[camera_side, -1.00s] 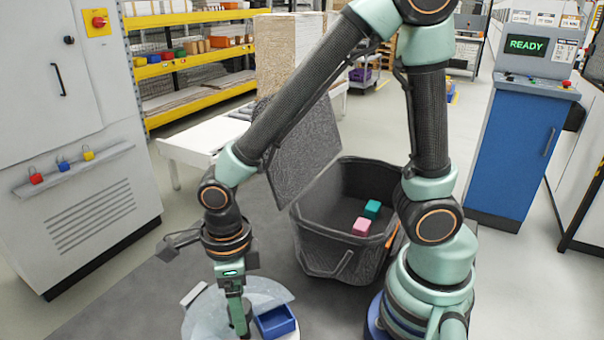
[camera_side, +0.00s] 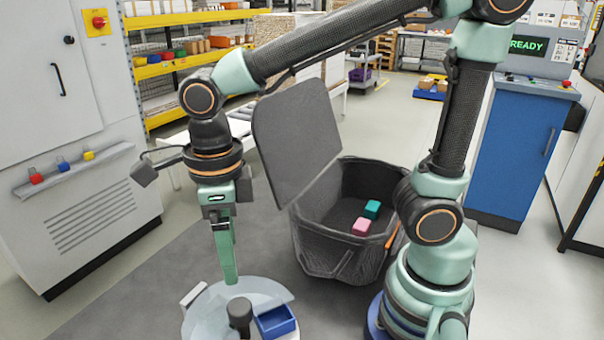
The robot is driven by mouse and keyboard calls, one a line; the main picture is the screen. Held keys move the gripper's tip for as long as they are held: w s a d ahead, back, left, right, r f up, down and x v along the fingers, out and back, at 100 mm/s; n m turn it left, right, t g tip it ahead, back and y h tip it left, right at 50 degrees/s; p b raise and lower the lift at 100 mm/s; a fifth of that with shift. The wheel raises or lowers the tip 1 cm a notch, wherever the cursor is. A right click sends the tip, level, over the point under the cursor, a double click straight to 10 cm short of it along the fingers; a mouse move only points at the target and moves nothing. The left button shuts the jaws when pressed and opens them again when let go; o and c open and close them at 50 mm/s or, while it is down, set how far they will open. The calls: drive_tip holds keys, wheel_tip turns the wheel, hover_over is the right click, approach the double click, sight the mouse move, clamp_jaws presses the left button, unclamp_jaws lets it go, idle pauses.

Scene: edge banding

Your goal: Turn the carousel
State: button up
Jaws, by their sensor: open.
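The carousel (camera_side: 208,318) is a pale, translucent round plate at the bottom of the view, partly cut off by the frame edge. A dark grey upright knob (camera_side: 240,314) stands on it. A blue open tray (camera_side: 275,321) sits on its right side and a small white block (camera_side: 193,294) at its left edge. My gripper (camera_side: 231,280) points down above the knob, apart from it, and holds nothing. Its fingers overlap in this view, so the gap between them is hidden.
A black bin (camera_side: 325,253) holding a pink block (camera_side: 361,227) and a teal block (camera_side: 372,209) stands right of the gripper. A dark upright panel (camera_side: 298,140) stands behind. A grey cabinet (camera_side: 70,180) is at left, a blue console (camera_side: 512,155) at right.

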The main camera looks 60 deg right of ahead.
sight(239, 306)
wheel_tip(239, 306, down, 12)
drive_tip(key=m, duration=3.6)
drive_tip(key=shift+r, duration=0.1)
clamp_jaws()
